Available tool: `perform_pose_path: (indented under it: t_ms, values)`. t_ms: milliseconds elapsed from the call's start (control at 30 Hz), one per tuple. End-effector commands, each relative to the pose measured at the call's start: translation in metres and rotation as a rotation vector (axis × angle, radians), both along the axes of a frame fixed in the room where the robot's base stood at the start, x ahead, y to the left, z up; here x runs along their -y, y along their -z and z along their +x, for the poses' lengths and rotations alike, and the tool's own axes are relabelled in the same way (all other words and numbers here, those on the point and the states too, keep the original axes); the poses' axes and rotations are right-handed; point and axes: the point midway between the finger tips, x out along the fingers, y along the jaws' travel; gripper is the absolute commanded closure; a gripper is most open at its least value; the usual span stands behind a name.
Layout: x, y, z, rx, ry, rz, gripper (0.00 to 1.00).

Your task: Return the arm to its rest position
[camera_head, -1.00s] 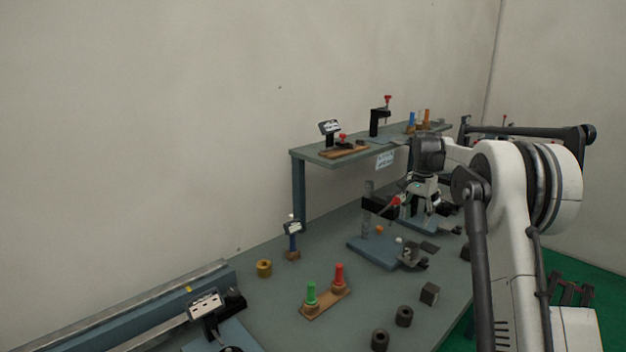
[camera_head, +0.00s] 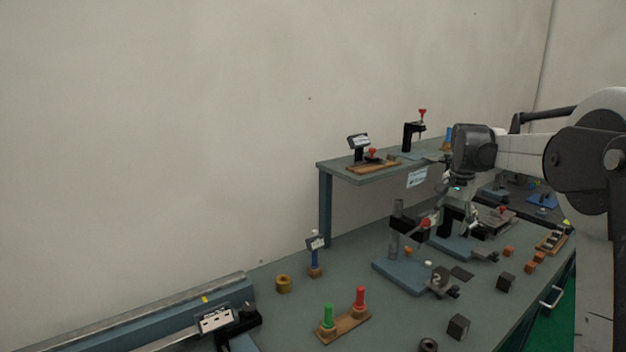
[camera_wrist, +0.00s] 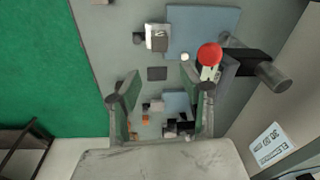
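My gripper (camera_head: 455,208) hangs from the arm at the right, over the back part of the bench, in the head view. In the wrist view its two fingers (camera_wrist: 160,95) stand wide apart with nothing between them. A blue-based fixture (camera_head: 402,275) with an upright grey post and a block marked 2 stands left of and below the gripper. It also shows in the wrist view (camera_wrist: 200,30), with a red knob (camera_wrist: 209,55) near the right finger. I cannot tell how far the fingers are from the knob.
A raised shelf (camera_head: 340,172) stands at the back against the wall. Red and green pegs (camera_head: 344,328) stand on a wooden base. Dark blocks (camera_head: 458,327) and a brass ring (camera_head: 283,284) lie on the bench. A rail (camera_head: 180,318) runs at the front left. The bench middle has free room.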

Motion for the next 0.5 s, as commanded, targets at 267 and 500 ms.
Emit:
perform_pose_path:
  t_ms: [267,500]
  values:
    - [-0.043,-0.037,-0.062,0.079,-0.128,-0.032,0.60]
    - [-0.077,-0.056,-0.123,0.149,-0.241,-0.064,0.60]
